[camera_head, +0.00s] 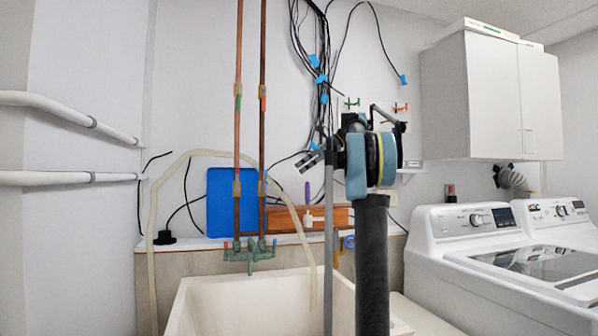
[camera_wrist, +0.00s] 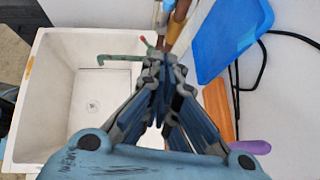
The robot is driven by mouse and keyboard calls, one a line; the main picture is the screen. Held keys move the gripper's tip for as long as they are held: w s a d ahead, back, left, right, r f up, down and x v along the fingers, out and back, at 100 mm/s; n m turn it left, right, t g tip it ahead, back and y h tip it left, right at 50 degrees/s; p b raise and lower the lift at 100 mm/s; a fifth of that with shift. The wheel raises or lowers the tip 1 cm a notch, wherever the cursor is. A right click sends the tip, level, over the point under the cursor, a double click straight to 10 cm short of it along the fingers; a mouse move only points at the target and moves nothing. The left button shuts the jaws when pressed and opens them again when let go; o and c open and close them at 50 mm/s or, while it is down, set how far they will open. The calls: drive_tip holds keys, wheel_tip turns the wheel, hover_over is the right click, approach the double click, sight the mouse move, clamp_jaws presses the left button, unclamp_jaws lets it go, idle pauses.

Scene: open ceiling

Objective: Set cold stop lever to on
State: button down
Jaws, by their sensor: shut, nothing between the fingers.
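Two copper pipes run up the wall, each with a small lever-like fitting: a green one (camera_head: 238,97) on the left pipe and a red-orange one (camera_head: 262,97) on the right pipe. Another small green handle (camera_head: 352,103) and an orange-red handle (camera_head: 400,107) are on the wall behind my arm. I cannot tell from labels which is the cold stop lever. My gripper (camera_head: 312,160) is right of the pipes, apart from these handles in the head view. In the wrist view its fingertips (camera_wrist: 162,68) are together and empty, appearing over the sink's back edge.
A white sink (camera_head: 250,300) stands below, with a green faucet (camera_head: 248,254) behind it. A blue board (camera_head: 220,202) leans on the wall. Black cables (camera_head: 310,50) hang near my arm. Washers (camera_head: 480,240) and a cabinet (camera_head: 492,98) stand right.

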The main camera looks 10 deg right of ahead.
sight(264, 181)
drive_tip(key=a+f, duration=0.3)
drive_tip(key=a, duration=0.7)
drive_tip(key=shift+f, duration=0.4)
drive_tip(key=shift+s+a, duration=0.1)
drive_tip(key=shift+s+a+r+h, duration=0.1)
drive_tip(key=shift+a+r+h, duration=0.15)
drive_tip(key=shift+a, duration=0.2)
drive_tip(key=shift+a+r+h, duration=0.25)
drive_tip(key=shift+a, duration=0.2)
drive_tip(key=shift+d, duration=0.1)
